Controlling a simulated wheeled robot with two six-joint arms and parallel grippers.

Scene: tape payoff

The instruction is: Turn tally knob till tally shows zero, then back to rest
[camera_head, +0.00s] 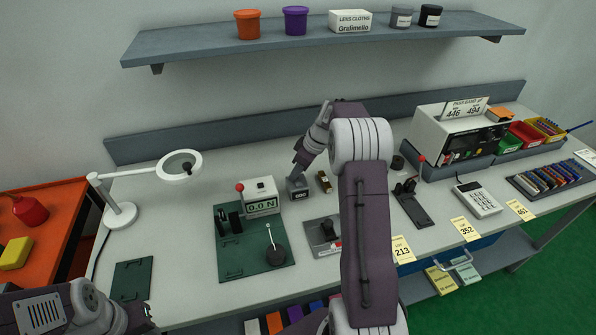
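A small dark grey box with a little readout (299,194), which looks like the tally, stands on the table near the middle. Its digits are too small to read. My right gripper (298,176) points down at the top of this box from the upper right. My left gripper (138,316) is at the lower left, low over the front of the table and away from the box. Its fingers are partly cut off by the picture edge and dark.
Left of the box, a green plate (234,270) carries a gauge (262,206) reading 0.0 N and a red-balled lever (239,187). A lamp (180,166) is at the left.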

